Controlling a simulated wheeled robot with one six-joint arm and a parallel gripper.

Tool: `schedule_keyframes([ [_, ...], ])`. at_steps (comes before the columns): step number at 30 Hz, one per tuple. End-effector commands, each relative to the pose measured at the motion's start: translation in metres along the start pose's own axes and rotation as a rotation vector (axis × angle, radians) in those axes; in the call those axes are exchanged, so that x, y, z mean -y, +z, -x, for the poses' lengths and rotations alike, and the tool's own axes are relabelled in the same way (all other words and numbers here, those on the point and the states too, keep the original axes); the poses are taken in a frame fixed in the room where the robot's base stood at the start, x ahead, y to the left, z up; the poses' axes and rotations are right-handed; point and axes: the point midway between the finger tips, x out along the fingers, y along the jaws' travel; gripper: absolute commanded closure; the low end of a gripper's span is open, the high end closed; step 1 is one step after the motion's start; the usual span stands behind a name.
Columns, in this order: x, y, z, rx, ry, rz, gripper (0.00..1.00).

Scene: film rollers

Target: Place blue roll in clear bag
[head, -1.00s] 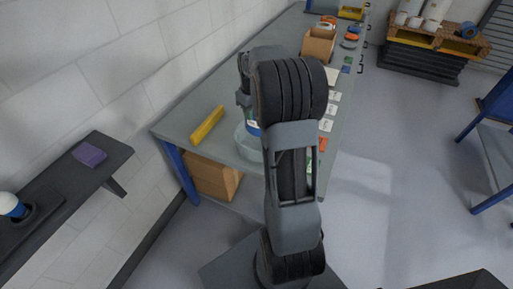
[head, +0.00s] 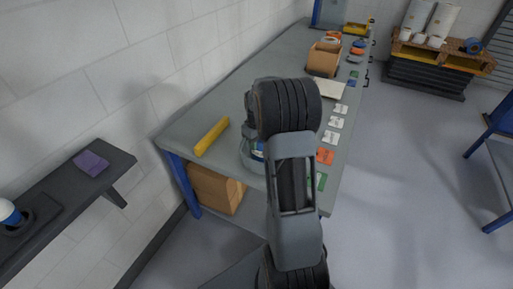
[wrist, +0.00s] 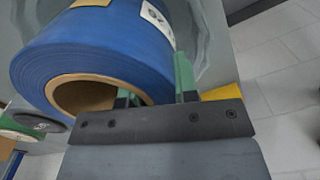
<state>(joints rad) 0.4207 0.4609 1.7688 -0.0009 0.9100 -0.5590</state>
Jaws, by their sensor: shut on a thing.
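The blue roll (wrist: 95,50) has a brown cardboard core and a white label. It fills the upper left of the wrist view. My gripper (wrist: 155,85) is shut on the roll's wall, with one green-tipped finger at the core opening and the other at the outer side. The clear bag (wrist: 213,40) shows as a see-through edge behind and right of the roll. In the head view, a sliver of the roll (head: 258,152) shows at the clear bag (head: 245,156), beside my arm. My arm hides the gripper there. I cannot tell how deep the roll sits in the bag.
A yellow bar (head: 212,136) lies on the grey workbench (head: 205,105), left of the bag. Orange and green cards (head: 325,156) and white cards lie along its right edge. A cardboard box (head: 323,60) stands farther back. A wall shelf (head: 60,195) is at left.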

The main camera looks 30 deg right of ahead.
Motion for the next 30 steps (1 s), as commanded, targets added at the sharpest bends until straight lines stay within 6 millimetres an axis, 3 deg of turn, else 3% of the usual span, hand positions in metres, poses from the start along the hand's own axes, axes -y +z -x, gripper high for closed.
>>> schedule_keyframes([
  [7,0.0,0.0,-0.026,-0.001,0.001,0.0,1.0],
  [20,0.0,-0.001,-0.031,-0.002,0.002,0.0,1.0],
  [21,0.0,0.0,-0.032,0.001,-0.001,0.0,0.7],
  [28,0.0,0.0,-0.032,0.001,-0.001,0.0,0.48],
  [30,0.0,0.0,-0.032,0.001,-0.001,0.0,0.48],
])
